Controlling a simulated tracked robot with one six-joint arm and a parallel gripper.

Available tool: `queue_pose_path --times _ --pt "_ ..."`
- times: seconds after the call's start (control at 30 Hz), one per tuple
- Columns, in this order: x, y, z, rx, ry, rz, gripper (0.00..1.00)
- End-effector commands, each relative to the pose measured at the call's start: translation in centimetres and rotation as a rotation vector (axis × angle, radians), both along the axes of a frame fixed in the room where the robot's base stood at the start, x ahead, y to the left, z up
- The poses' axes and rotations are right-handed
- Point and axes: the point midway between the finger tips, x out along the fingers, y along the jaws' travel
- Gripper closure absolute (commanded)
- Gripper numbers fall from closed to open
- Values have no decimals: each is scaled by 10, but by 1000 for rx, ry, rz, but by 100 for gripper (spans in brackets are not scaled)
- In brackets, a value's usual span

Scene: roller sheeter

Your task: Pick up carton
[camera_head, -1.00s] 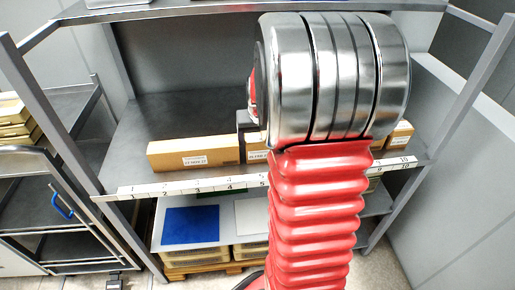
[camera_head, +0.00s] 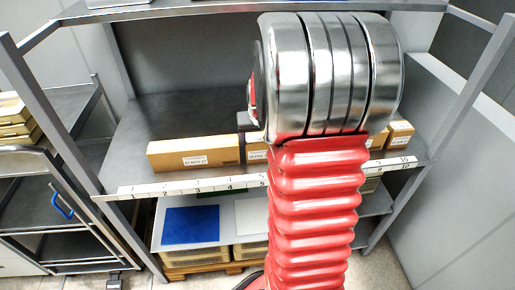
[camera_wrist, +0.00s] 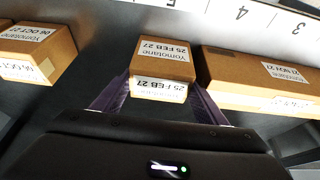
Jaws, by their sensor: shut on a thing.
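My gripper (camera_wrist: 158,100) is shut on a small brown carton (camera_wrist: 163,55) in the wrist view, with one dark purple finger on each side of it. The carton has white labels that read 25 FEB 27. In the head view the gripper is mostly hidden behind my red and silver arm. Part of a carton (camera_head: 256,150) shows just left of the arm there. I cannot tell whether the held carton touches the shelf.
A long carton (camera_head: 194,153) lies left on the grey shelf (camera_head: 180,115); it also shows in the wrist view (camera_wrist: 265,78). Another carton (camera_wrist: 38,52) stands apart on the other side. A numbered strip (camera_head: 190,187) runs along the shelf's front edge. Shelf posts flank the bay.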

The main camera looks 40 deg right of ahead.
Motion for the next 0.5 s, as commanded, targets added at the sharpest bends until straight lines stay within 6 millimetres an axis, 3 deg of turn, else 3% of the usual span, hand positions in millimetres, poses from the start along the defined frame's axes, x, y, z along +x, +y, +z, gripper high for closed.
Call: queue_pose_path --times 0.2,0.5 --pt "0 0 0 -1 -1 0 59" --pt "0 0 4 -1 -2 0 59"
